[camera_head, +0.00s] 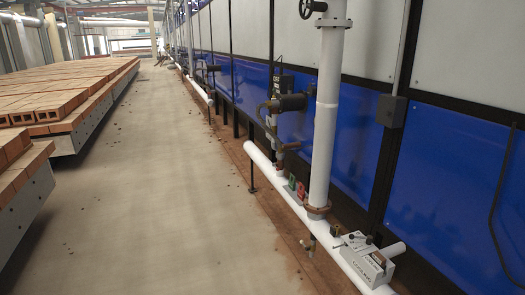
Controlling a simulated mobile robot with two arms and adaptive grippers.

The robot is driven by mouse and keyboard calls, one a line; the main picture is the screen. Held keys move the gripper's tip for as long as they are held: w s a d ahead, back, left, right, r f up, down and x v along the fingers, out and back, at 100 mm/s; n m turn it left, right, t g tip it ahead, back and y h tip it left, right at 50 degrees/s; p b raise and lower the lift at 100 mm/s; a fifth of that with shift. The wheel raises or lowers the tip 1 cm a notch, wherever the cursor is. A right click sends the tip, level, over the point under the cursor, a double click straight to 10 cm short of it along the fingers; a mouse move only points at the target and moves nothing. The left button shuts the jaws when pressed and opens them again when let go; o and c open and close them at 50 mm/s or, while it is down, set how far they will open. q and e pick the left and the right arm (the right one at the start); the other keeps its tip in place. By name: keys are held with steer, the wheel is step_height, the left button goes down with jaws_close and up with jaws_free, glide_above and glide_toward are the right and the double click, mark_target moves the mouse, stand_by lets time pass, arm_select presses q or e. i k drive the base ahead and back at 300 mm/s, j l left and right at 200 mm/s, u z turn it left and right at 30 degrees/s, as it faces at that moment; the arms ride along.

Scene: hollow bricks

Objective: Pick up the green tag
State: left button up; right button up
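A small green tag (292,182) sits at the white horizontal pipe, left of the white vertical pipe. A small red tag (301,190) is right beside it. Both are small in the view, and I cannot tell how they are fixed or resting. Neither of my grippers is in view.
Pallets of hollow bricks (62,90) line the left side. The white horizontal pipe (268,167), the vertical pipe (325,110) and a white box-shaped device (366,262) stand along the blue panel wall (440,160) on the right.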

mark_target(291, 185)
steer(key=i+j, duration=0.1)
steer(key=i, duration=0.9)
steer(key=i+j, duration=0.15)
steer(key=i, duration=0.8)
steer(key=j+u, duration=0.05)
